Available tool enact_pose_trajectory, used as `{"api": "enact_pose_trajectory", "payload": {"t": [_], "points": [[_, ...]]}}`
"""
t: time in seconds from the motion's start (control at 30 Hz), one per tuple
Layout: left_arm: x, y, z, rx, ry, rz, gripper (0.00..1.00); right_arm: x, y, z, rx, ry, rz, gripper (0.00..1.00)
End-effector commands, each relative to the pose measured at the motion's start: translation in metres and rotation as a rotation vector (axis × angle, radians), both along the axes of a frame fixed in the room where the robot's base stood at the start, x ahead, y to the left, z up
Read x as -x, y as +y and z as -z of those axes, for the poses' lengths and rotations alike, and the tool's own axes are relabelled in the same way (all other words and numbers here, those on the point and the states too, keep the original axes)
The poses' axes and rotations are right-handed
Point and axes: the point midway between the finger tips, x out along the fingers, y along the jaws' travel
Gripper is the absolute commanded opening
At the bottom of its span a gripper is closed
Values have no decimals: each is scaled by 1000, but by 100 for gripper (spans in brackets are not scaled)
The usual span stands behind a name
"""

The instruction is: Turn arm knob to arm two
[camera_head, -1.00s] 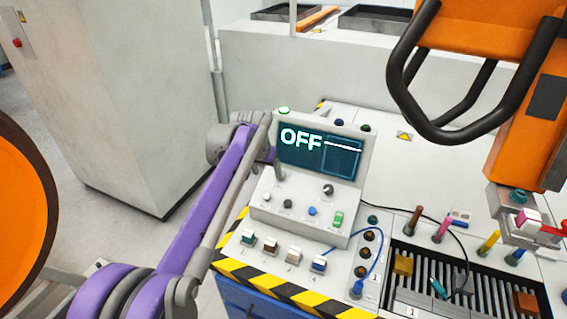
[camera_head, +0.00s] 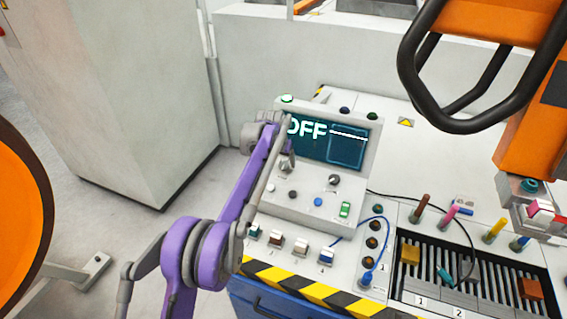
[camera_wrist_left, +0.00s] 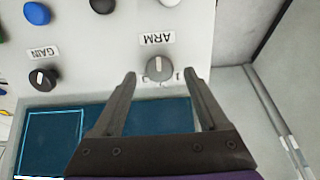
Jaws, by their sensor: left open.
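The ARM knob (camera_wrist_left: 159,68) is a round grey knob with a pale pointer on the console face. It shows in the left wrist view beside its upside-down ARM label (camera_wrist_left: 157,39). My left gripper (camera_wrist_left: 159,75) is open, with one fingertip on each side of the knob; I cannot tell whether they touch it. In the head view my left gripper (camera_head: 287,160) is at the left of the console (camera_head: 300,212), below the screen (camera_head: 325,145), which reads OFF. There the gripper hides most of the knob.
The dark GAIN knob (camera_head: 334,179) sits right of the ARM knob in the head view. Small buttons and a green switch (camera_head: 344,209) lie below. An orange machine with a black handle (camera_head: 405,75) hangs at the right. A cable (camera_head: 384,235) runs beside the console.

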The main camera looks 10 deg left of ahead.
Motion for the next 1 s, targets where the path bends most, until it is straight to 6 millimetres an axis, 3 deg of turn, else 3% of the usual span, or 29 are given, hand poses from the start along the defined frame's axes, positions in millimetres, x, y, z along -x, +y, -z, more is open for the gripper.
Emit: {"api": "enact_pose_trajectory", "payload": {"t": [0.2, 0.47, 0.9, 1.0], "points": [[-6, -1, 15, 0, 0, 0, 76, 0, 0, 0, 0, 0, 0, 66], [-6, -2, 16, 0, 0, 0, 76, 0, 0, 0, 0, 0, 0, 66], [-6, -1, 15, 0, 0, 0, 0, 0, 0, 0, 0, 0, 0, 66], [-6, -1, 15, 0, 0, 0, 0, 0, 0, 0, 0, 0, 0, 66]]}}
